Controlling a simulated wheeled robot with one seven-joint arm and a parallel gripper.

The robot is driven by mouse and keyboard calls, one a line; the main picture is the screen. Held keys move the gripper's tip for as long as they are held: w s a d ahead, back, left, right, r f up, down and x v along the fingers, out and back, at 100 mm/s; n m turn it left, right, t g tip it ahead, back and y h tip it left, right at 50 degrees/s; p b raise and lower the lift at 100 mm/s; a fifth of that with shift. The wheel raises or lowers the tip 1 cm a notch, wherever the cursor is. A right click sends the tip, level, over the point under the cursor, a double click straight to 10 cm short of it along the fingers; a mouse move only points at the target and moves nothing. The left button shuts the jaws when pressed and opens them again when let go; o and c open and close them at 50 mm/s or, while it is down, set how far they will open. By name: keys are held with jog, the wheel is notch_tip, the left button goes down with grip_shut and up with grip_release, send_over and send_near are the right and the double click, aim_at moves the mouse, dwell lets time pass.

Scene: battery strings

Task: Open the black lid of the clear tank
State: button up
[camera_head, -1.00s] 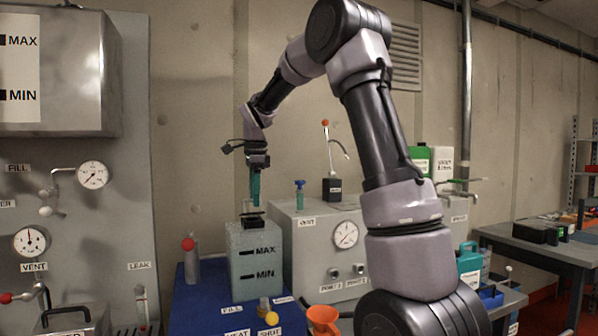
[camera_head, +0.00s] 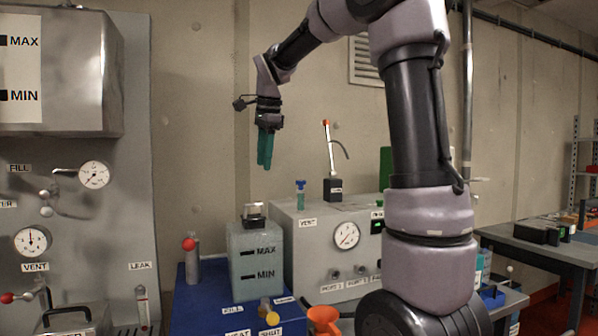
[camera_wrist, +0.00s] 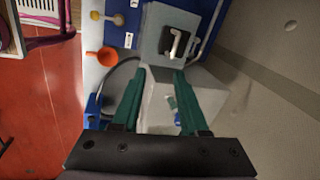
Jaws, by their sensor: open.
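The clear tank (camera_head: 255,265), marked MAX and MIN, stands on a blue surface left of the grey gauge box. A dark square with a pale bar across it, the lid (camera_head: 253,216), is at the tank's top. In the wrist view the dark lid (camera_wrist: 187,36) and its pale bar show beyond the fingertips; I cannot tell whether the lid is raised at all. My gripper (camera_head: 265,166), with green fingers, hangs above the tank, clear of it. In the wrist view my gripper (camera_wrist: 158,74) is open and empty.
The grey gauge box (camera_head: 325,250) stands right of the tank, with a red-tipped lever (camera_head: 328,150) on top. A red-topped cylinder (camera_head: 191,265) is close on the tank's left. An orange funnel (camera_head: 323,319) stands in front. Space above the tank is free.

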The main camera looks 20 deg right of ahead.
jog(key=s+d+f+n+t, duration=0.1)
jog(key=s+n, duration=0.3)
jog(key=s, duration=0.4)
jog(key=s+d+f+n+t+y, duration=0.1)
jog(key=s+n, duration=0.3)
jog(key=s, duration=0.5)
jog(key=shift+d+f+t, duration=0.2)
jog(key=shift+d+t, duration=0.2)
jog(key=shift+d, duration=0.35)
